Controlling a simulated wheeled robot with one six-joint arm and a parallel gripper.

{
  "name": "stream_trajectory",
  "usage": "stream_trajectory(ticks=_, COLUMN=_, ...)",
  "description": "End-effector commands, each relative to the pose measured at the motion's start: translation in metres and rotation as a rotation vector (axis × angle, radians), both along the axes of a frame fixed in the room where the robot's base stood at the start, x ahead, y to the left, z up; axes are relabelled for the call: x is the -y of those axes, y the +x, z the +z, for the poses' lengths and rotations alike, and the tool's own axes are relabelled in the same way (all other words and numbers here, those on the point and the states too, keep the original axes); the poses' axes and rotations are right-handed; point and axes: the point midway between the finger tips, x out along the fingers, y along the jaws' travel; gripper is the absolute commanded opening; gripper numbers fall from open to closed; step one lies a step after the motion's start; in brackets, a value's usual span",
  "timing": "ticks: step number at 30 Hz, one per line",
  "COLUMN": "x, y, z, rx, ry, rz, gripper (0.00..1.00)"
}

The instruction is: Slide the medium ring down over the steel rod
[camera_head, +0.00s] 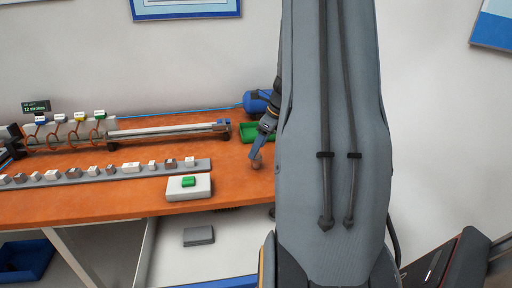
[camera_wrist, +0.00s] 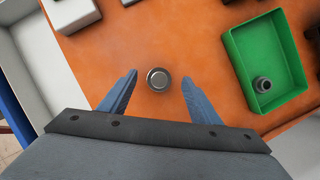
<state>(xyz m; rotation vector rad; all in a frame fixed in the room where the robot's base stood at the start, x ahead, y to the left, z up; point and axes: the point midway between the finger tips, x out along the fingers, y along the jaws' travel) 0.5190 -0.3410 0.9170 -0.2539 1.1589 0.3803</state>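My gripper (camera_wrist: 159,77) is open over the orange table, its two blue fingers apart. A round metal piece (camera_wrist: 158,79) with a darker rim shows between the fingertips, seen from above. I cannot tell whether it is the steel rod's end or a ring, and no contact with the fingers shows. In the head view my gripper (camera_head: 257,153) points down near the table's right part, with a small brownish piece (camera_head: 257,162) at its tips. A small dark ring-like piece (camera_wrist: 263,84) lies in the green tray (camera_wrist: 266,42). I cannot tell which ring is the medium one.
The green tray also shows behind my gripper in the head view (camera_head: 246,131). A white box with a green top piece (camera_head: 188,188) stands at the front edge. A grey strip (camera_head: 205,164) carries several small blocks. Coils (camera_head: 75,133) and a long rail (camera_head: 165,131) stand behind.

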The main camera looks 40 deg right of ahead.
Motion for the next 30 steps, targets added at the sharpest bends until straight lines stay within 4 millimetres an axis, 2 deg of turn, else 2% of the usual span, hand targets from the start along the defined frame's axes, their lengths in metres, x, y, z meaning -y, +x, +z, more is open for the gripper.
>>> stream_trajectory(ticks=9, x=0.001, y=-0.001, z=0.004, rx=0.001, ry=-0.001, rz=0.001, gripper=0.57)
stream_trajectory(ticks=21, x=0.011, y=-0.02, z=0.058, rx=0.002, ry=-0.003, rz=-0.002, gripper=0.57)
stream_trajectory(ticks=25, x=0.013, y=-0.023, z=0.069, rx=0.002, ry=-0.002, rz=0.0, gripper=0.57)
stream_trajectory(ticks=30, x=0.013, y=-0.025, z=0.072, rx=0.0, ry=0.0, rz=0.0, gripper=0.57)
